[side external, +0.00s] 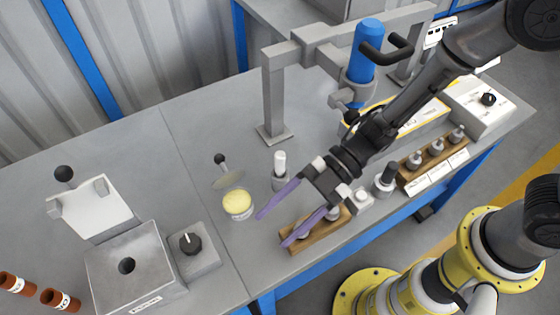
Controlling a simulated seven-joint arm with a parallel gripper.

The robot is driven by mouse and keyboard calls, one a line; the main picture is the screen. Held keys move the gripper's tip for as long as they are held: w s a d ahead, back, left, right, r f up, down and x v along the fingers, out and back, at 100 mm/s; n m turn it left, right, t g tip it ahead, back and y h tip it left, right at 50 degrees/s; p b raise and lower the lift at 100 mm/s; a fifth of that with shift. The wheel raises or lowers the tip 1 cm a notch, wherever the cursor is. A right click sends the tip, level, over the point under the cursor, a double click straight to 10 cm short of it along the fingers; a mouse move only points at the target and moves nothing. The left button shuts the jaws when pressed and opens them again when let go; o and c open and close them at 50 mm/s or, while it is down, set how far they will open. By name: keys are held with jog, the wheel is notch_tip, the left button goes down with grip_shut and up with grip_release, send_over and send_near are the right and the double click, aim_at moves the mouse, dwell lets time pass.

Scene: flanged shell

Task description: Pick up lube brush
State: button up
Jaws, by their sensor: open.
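My gripper (272,230) is open, its two purple fingers pointing down and left over the table's front part. Nothing shows between them. I cannot tell for sure which thing is the lube brush. A white-topped upright piece (280,163) stands in a grey holder just behind the upper finger, apart from it as far as I can tell. A small pot with yellow contents (238,203) stands left of the upper fingertip. A black-topped piece in a grey holder (386,178) stands right of my gripper. The lower finger partly covers a wooden block (316,240) with metal pieces.
A press with a blue cylinder (366,50) stands behind. A wooden rack (432,162) of metal pieces is at the right. An open-lidded box (135,270), a dial box (195,248) and brown tubes (55,298) are at the left. The grey table (190,125) is clear at the back left.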

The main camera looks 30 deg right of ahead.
aim_at(283, 157)
jog(key=w+d+m+t, duration=0.1)
jog(key=w+d+t, duration=0.1)
jog(key=w, duration=0.2)
jog(key=w+d+f+m+t+y, duration=0.1)
jog(key=w+d+m+t, duration=0.1)
jog(key=w+t, duration=0.1)
jog(key=w+d+m+t, duration=0.1)
jog(key=w+d+t, duration=0.1)
jog(key=w, duration=0.3)
jog(key=shift+w+d+f+m+y, duration=0.25)
jog(key=shift+d+f+m+y, duration=0.05)
jog(key=shift+d+m+y, duration=0.1)
jog(key=shift+w+d+f+m+t, duration=0.15)
jog(key=shift+w+d+m+t, duration=0.2)
jog(key=shift+w+d, duration=0.15)
jog(key=shift+w+d+f+m+t, duration=0.15)
jog(key=shift+w+d+m+t, duration=0.2)
jog(key=shift+d, duration=0.2)
jog(key=d+f+m+y, duration=0.1)
jog(key=d+f+m, duration=0.2)
jog(key=d+m, duration=0.1)
jog(key=x, duration=0.7)
jog(key=shift+s+a+m, duration=0.2)
jog(key=shift+a+m, duration=0.1)
jog(key=shift+a, duration=0.05)
jog(key=shift+r, duration=0.15)
grip_shut()
